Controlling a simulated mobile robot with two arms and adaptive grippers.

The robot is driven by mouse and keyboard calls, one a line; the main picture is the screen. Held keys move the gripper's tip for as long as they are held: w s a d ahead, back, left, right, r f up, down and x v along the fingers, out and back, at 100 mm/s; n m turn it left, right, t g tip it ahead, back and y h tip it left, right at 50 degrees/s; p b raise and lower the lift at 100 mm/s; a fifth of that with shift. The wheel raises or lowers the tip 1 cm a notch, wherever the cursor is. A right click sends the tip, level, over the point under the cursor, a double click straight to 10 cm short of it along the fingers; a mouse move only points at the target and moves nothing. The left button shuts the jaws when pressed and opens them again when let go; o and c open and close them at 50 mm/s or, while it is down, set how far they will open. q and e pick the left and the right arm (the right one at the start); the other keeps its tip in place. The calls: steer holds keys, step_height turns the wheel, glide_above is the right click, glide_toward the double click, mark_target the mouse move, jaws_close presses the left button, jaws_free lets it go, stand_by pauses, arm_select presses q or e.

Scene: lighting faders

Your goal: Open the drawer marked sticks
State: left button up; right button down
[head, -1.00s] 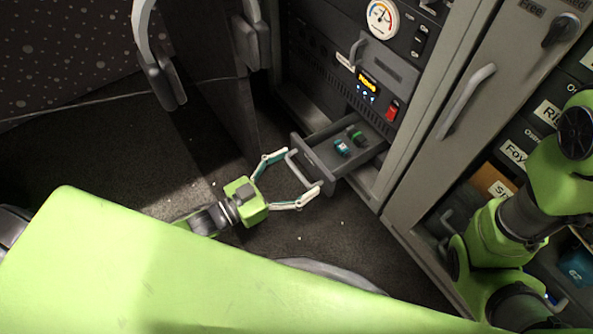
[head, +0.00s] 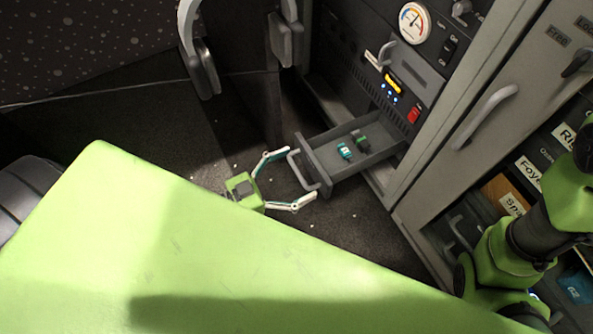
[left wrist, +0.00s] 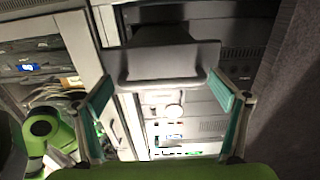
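A grey drawer (head: 372,165) stands pulled out low in the equipment cabinet. A teal stick-like item (head: 345,151) and a dark green one (head: 361,142) lie inside it. Its bar handle (head: 299,171) is on the front; I cannot read a mark on it. My left gripper (head: 300,176) has its fingers spread, with the handle between the fingertips. In the left wrist view, the spread fingers (left wrist: 162,84) flank the handle (left wrist: 165,80) with gaps at both sides. My right arm shows at the right; its gripper is out of view.
A dial (head: 414,22) and a red switch (head: 414,115) are on the cabinet above. A tall grey door with a handle (head: 486,117) stands to the right, beside labelled compartments. An open dark door panel stands left of the drawer. Bare floor lies around the left gripper.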

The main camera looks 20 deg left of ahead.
arm_select(q)
steer(key=v, duration=1.2)
